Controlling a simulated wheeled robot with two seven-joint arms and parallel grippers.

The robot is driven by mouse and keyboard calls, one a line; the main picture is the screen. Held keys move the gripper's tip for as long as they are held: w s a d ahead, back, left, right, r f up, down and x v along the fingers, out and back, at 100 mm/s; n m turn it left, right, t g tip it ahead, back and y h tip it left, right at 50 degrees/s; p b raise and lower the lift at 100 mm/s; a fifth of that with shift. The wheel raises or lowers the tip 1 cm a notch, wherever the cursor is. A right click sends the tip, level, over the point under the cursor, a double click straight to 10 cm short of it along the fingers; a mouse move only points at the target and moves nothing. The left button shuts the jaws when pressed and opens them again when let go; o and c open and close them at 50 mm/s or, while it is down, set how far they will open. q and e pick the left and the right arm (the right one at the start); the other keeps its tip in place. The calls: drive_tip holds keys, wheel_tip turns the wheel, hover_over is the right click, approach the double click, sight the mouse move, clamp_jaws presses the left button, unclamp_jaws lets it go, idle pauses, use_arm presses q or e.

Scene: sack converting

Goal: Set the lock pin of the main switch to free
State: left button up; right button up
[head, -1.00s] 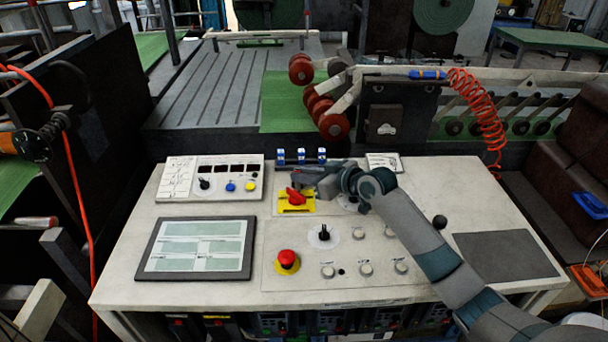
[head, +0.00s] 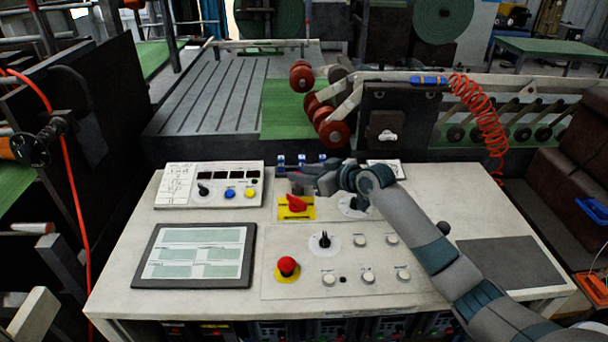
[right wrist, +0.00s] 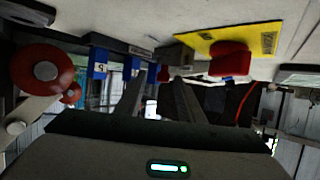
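The main switch is a red handle (head: 296,203) on a yellow plate (head: 284,213) on the sloping console. In the right wrist view the red handle (right wrist: 231,60) and yellow plate (right wrist: 265,42) show at the top. I cannot make out the lock pin clearly in either view. My right gripper (head: 288,172) is above and behind the switch, near the blue tags, apart from the handle. In the right wrist view its two fingers (right wrist: 158,100) stand apart with nothing seen between them. My left gripper is not in view.
Blue tags (head: 301,160) stand along the console's back edge, close to my right gripper. A red emergency button (head: 287,265), a black selector (head: 324,241) and several white buttons are in front. A screen (head: 196,255) lies at left. Red rollers (head: 333,131) are behind the console.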

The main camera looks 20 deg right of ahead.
drive_tip(key=shift+s, duration=0.1)
drive_tip(key=b+v, duration=0.3)
drive_tip(key=v, duration=0.7)
drive_tip(key=shift+s+d+f, duration=0.15)
drive_tip(key=shift+d, duration=0.05)
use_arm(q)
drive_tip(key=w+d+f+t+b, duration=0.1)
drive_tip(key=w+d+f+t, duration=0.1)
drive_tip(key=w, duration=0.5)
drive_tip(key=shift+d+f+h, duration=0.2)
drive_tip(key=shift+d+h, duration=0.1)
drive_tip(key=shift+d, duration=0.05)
use_arm(e)
drive_tip(key=v, duration=0.7)
